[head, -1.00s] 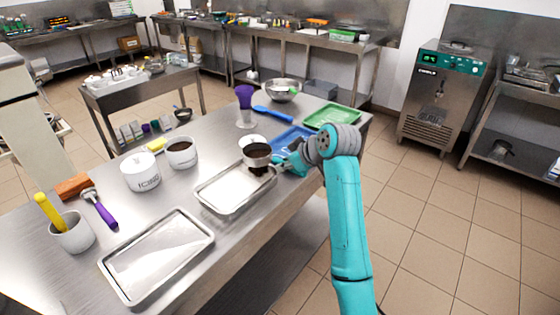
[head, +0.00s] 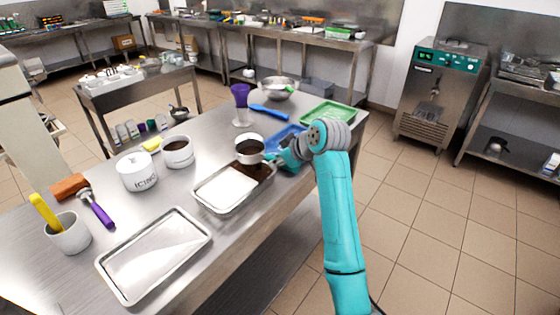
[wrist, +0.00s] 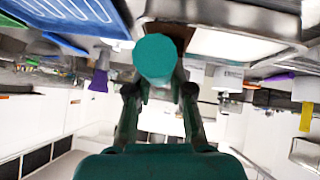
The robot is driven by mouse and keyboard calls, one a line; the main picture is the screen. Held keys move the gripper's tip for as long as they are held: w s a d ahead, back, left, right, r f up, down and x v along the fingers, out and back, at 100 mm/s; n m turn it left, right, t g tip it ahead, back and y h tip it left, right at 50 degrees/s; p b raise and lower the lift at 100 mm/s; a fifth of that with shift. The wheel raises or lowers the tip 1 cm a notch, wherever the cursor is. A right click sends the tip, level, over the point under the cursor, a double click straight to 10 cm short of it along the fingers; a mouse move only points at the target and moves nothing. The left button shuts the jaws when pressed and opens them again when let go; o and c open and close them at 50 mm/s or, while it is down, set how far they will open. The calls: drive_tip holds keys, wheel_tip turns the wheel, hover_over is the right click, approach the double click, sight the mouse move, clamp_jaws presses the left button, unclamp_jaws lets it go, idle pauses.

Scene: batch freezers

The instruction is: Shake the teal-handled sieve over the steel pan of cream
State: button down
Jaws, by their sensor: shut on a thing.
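The teal-handled sieve (head: 249,156) is a round pale cup with dark powder in it, held over the far right end of the steel pan (head: 213,208). The pan holds white cream (head: 226,188), and brown powder (head: 262,172) covers the cream at that end, under and beside the sieve. My gripper (head: 284,159) is at the right of the sieve. In the wrist view my gripper (wrist: 160,92) is shut on the round teal handle (wrist: 154,58); the handle hides the sieve's cup there. The pan (wrist: 245,48) shows at the top right of that view.
An empty steel tray (head: 155,255) lies at the near left. A white tub of dark powder (head: 178,158) and an icing pot (head: 137,178) stand left of the pan. A blue tray (head: 287,135) lies behind my gripper, with a green tray (head: 328,115) beyond.

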drive_tip(key=shift+w+a, duration=0.6)
drive_tip(key=shift+a, duration=0.15)
drive_tip(key=shift+s+d, duration=1.15)
drive_tip(key=shift+d, duration=0.25)
drive_tip(key=s+a, duration=0.4)
drive_tip(key=s, duration=0.1)
drive_tip(key=shift+s+a, duration=0.3)
drive_tip(key=shift+s, duration=0.1)
idle(3.5)
